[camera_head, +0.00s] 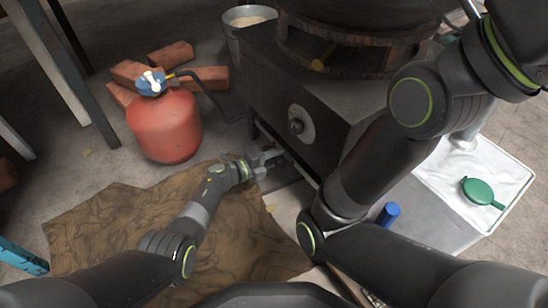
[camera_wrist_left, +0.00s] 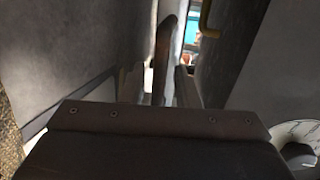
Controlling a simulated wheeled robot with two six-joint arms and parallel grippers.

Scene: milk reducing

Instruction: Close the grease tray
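My left gripper (camera_head: 268,156) is low at the front of the dark stove box (camera_head: 290,85), by the long slot under its front panel. Its small fingers look close to the slot's edge, but I cannot tell whether they touch it. The grease tray is not clear; a grey strip (camera_head: 285,168) shows in the slot beside the fingers, perhaps part of it. The stove's knob (camera_wrist_left: 300,150) is at the lower right there. My right gripper is outside the views.
A red gas bottle (camera_head: 168,125) stands left of the stove, with a hose and bricks (camera_head: 170,57) behind it. A brown cloth (camera_head: 120,225) lies under my left arm. A white tray (camera_head: 515,165) with a green lidded item (camera_head: 480,191) is at right, near a blue cylinder (camera_head: 388,214).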

